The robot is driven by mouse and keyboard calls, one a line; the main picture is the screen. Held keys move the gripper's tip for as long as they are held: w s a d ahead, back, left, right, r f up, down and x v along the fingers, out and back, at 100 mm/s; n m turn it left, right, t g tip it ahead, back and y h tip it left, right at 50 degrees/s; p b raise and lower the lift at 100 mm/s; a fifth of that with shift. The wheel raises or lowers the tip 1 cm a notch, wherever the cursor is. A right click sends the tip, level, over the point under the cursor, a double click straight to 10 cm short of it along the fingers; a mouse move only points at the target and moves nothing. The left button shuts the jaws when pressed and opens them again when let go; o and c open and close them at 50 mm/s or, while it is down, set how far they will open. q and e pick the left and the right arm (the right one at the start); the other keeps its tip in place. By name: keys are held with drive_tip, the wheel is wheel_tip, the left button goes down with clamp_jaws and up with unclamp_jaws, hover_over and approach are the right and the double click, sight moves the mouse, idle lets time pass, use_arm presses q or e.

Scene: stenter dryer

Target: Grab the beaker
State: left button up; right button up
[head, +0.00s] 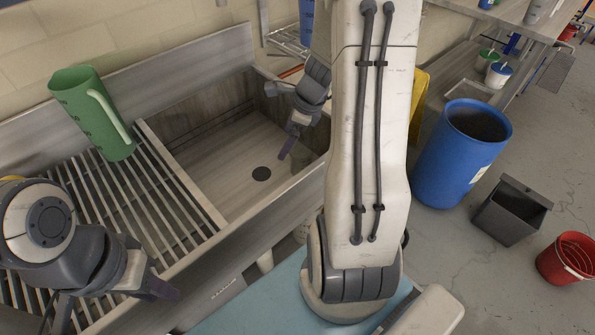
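The beaker is a green jug (88,116) with a pale handle on its right side. It stands, looking tilted in this view, at the back of the slatted drainboard, left of the sink basin. My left gripper (158,287) is low over the front of the drainboard, apart from the beaker and well in front of it. Its dark fingers point right, and their gap cannot be made out. My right gripper (288,144) hangs over the sink basin, right of the beaker and apart from it. Its finger spacing is unclear. Neither gripper touches the beaker.
The deep sink basin (222,165) is empty, with a dark drain. A blue barrel (450,165), a dark grey bin (510,212) and a red bucket (568,258) stand on the floor at right. My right arm's large link blocks the middle of the view.

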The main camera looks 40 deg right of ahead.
sight(307, 150)
drive_tip(key=d+f+m+b, duration=0.1)
drive_tip(key=d+f, duration=0.1)
drive_tip(key=d+f+m+b, duration=0.1)
drive_tip(key=d+f+m, duration=0.1)
drive_tip(key=f, duration=0.1)
drive_tip(key=d+f+m+b, duration=0.1)
drive_tip(key=d+f, duration=0.1)
drive_tip(key=f, duration=0.1)
drive_tip(key=shift+s+d+f+m+h, duration=0.1)
drive_tip(key=shift+d+f+m+h, duration=0.15)
drive_tip(key=shift+m+h, duration=0.15)
drive_tip(key=shift+t, duration=0.3)
drive_tip(key=shift+b+x, duration=1.15)
drive_tip(key=shift+x, duration=1.85)
use_arm(q)
wheel_tip(307, 150, down, 6)
drive_tip(key=shift+f, duration=0.2)
use_arm(e)
drive_tip(key=shift+a, duration=0.15)
drive_tip(key=c, duration=1.2)
